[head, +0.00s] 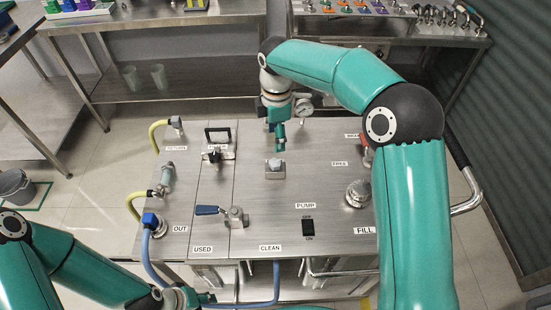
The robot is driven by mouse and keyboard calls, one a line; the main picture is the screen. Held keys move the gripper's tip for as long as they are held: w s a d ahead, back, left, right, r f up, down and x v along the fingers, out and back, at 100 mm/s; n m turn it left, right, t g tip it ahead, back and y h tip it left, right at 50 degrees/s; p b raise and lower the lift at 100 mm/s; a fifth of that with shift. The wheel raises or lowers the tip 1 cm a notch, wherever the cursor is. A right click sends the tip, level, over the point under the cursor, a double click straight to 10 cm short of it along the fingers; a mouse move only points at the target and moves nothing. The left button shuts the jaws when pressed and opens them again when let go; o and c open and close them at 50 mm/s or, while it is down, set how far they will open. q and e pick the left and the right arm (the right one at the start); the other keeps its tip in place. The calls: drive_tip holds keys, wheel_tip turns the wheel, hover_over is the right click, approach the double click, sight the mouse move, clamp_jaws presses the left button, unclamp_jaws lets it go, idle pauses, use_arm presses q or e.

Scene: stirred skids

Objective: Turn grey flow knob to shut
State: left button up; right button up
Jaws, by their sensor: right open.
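A small grey knob (276,164) stands on a square grey base on the steel skid top (330,190), near its middle. I take it for the flow knob; no flow label is readable beside it. I cannot tell which way it is set. My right gripper (280,147) points down just behind and above the knob in the picture. It is open and seems empty, with a small gap to the knob. My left gripper (205,298) is low at the bottom edge, in front of the skid, and its fingers are too small to judge.
A blue-handled valve (235,215), a black switch (308,228) and a silver cap (357,193) stand in front of the knob. A black handle (217,135) stands left. A gauge (304,106) is behind. Hoses run along the left side.

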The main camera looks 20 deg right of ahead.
sight(277, 161)
wheel_tip(277, 161, down, 10)
drive_tip(key=shift+f+p, duration=0.2)
drive_tip(key=shift+p, duration=0.2)
drive_tip(key=c, duration=1.2)
drive_tip(key=shift+o, duration=0.2)
